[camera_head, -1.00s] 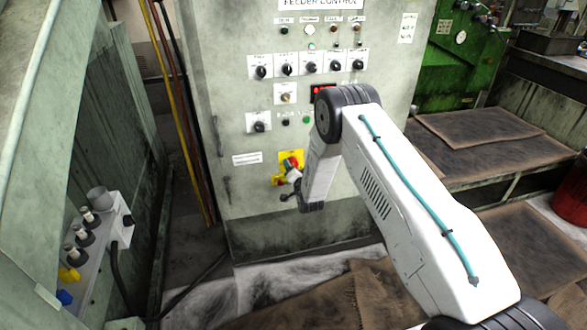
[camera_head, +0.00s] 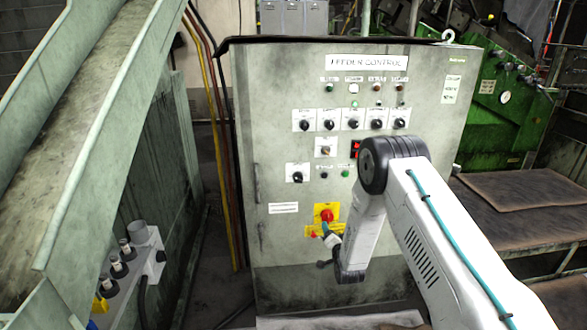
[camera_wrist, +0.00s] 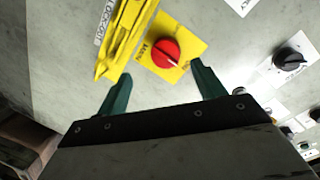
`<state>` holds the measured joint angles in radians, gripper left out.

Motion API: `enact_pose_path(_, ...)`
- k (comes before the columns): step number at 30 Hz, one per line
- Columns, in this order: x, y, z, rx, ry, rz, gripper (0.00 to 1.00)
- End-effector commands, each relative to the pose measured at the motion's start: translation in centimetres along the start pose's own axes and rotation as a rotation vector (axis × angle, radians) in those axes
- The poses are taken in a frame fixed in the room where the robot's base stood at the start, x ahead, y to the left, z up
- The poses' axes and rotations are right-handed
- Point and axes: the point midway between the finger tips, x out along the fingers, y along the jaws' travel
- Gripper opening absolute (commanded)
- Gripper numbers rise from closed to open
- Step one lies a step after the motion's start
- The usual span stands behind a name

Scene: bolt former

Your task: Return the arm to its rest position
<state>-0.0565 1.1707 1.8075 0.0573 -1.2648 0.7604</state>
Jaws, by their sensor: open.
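My gripper (camera_head: 328,236) is at the lower front of the feeder control cabinet, close to the red rotary switch (camera_head: 326,215) on its yellow plate. In the wrist view, my gripper (camera_wrist: 160,88) shows two green fingers spread apart with nothing between them. The red switch (camera_wrist: 165,53) sits beyond the fingertips, apart from them. A yellow lockout piece (camera_wrist: 124,38) lies beside the switch, left of it in the wrist view. My white arm reaches in from the lower right, bent at the elbow.
The grey cabinet (camera_head: 285,150) carries several black knobs (camera_head: 352,124) and lamps. A grey chute (camera_head: 90,130) and a box with several connectors (camera_head: 130,270) stand at left. Green machinery (camera_head: 500,110) and a brown-matted bench (camera_head: 520,190) are at right.

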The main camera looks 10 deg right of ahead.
Motion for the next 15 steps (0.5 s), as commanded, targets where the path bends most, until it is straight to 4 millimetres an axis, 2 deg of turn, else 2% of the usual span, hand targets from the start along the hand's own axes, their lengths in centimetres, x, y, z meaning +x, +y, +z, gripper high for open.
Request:
enact_pose_path(3,-0.6,2.3,2.4,-0.061,-0.116,0.102,0.69)
enact_pose_path(6,-2.9,5.2,5.4,-0.13,-0.281,0.23,0.69)
enact_pose_path(7,-3.5,5.5,5.8,-0.151,-0.33,0.263,0.69)
enact_pose_path(11,-6.7,5.5,5.7,-0.239,-0.533,0.386,0.69)
enact_pose_path(15,-11.1,3.2,3.2,-0.328,-0.749,0.485,0.69)
